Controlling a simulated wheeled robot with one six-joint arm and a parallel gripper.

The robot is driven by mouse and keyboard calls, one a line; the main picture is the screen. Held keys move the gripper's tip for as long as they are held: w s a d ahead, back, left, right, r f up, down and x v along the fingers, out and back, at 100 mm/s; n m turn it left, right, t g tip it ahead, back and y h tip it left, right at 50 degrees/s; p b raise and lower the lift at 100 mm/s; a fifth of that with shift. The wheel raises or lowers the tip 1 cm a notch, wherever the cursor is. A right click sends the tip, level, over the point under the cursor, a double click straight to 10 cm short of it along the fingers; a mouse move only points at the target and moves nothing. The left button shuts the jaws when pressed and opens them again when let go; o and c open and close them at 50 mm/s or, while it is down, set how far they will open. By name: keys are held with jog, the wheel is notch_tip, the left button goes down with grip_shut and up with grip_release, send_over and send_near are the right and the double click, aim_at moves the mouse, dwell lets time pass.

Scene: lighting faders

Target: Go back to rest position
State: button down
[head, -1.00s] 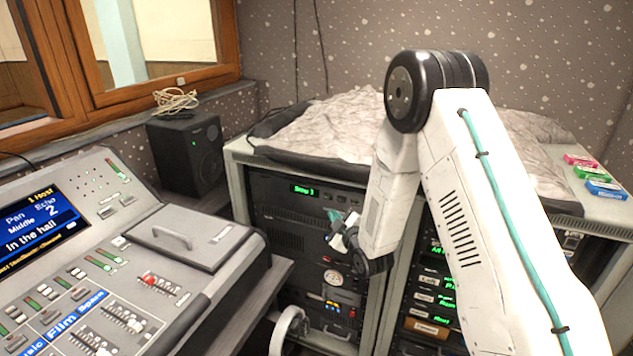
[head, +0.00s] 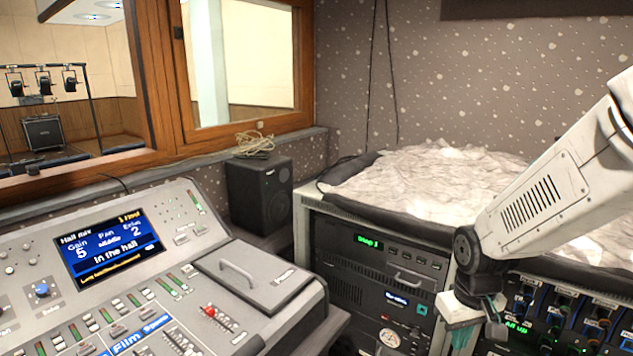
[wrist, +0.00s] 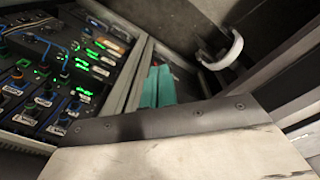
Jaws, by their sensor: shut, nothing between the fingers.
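My gripper (head: 462,335) hangs at the lower right of the head view, in front of the equipment racks. Its teal fingers point down and hold nothing. In the wrist view the teal fingers of my gripper (wrist: 158,88) lie side by side, closed together. The lighting console (head: 120,290) with its faders and lit screen (head: 108,245) is at the left of the head view, well apart from my gripper.
The rack (head: 385,245) with a green display stands behind my gripper, topped by a crumpled grey cover (head: 440,185). A black speaker (head: 258,192) stands under the window. A patch panel (wrist: 70,75) and a pale curved handle (wrist: 222,52) show in the wrist view.

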jog(key=s+r+m+t, duration=0.1)
jog(key=s+r+m, duration=0.1)
jog(key=s+r, duration=1.4)
jog(key=s, duration=0.2)
jog(key=shift+s+a+r, duration=0.25)
jog(key=shift+s+a, duration=0.1)
